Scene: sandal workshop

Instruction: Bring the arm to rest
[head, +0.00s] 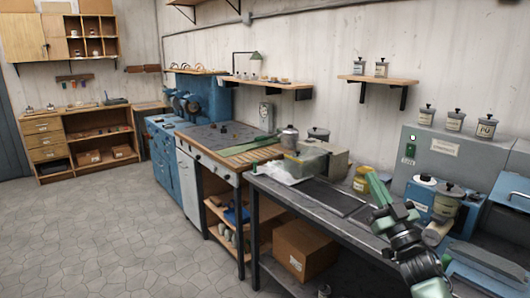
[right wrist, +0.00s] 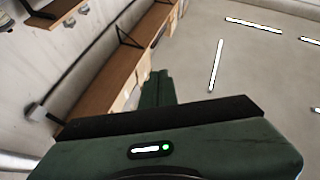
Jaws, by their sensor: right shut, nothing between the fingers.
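My right arm rises from the lower right of the head view, dark with green parts. Its green gripper (head: 376,186) points up and to the left, above the dark workbench. The fingers are together and hold nothing. In the right wrist view the shut green fingers (right wrist: 157,86) stand beyond the dark green gripper body, with wall shelves and the ceiling behind them. My left gripper is in neither view.
Close around the right arm are a yellow pot (head: 362,180), a blue box (head: 424,193) and a lidded pot (head: 447,202) on the bench (head: 290,188). A grey cabinet (head: 450,165) stands behind. The floor (head: 120,225) at left is clear.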

